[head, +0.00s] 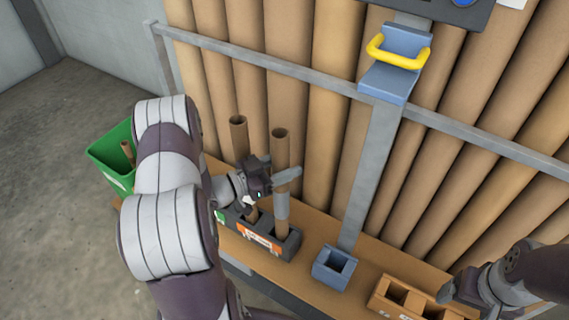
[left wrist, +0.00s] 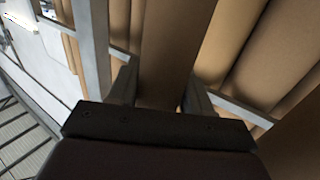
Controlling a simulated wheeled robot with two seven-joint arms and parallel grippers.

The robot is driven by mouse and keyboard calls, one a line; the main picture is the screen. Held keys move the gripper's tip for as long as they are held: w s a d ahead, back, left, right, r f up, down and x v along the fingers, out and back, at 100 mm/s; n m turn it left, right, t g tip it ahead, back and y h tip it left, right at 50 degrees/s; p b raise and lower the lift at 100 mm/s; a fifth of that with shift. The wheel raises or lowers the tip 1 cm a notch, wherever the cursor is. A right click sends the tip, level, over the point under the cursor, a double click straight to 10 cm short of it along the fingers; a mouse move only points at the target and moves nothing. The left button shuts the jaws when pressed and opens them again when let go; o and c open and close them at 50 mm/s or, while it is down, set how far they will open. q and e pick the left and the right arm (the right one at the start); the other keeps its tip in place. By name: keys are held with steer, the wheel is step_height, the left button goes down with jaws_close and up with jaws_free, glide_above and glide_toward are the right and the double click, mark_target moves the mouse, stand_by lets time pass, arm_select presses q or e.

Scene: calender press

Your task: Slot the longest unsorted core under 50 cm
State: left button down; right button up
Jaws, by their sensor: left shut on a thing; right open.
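My left gripper (head: 276,176) is shut on a tall brown cardboard core (head: 281,148), which stands about upright at the right part of a dark slotted rack (head: 284,250) with an orange label. The held core also shows between the fingers in the left wrist view (left wrist: 163,50). The head view does not show clearly whether its lower end is seated in the rack. A second core (head: 240,136) stands in the rack to its left, partly hidden by my arm. My right gripper (head: 455,292) is open over the wooden box at lower right, apart from the cores.
A green bin (head: 108,158) with a short core (head: 127,151) inside is at left. A grey post with a blue foot socket (head: 334,267) and a yellow-handled blue slider (head: 390,78) stands right of the rack. A wooden divided box (head: 382,296) is at lower right. Large rolls and a rail line the back.

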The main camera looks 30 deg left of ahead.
arm_select(q)
steer(key=shift+f+b, duration=0.4)
steer(key=shift+f, duration=0.2)
steer(key=shift+c, duration=2)
jaws_free()
steer(key=shift+s+a, duration=0.1)
steer(key=v, duration=1.2)
steer(key=shift+s, duration=0.25)
steer(key=shift+a+r, duration=0.1)
steer(key=shift+a, duration=0.05)
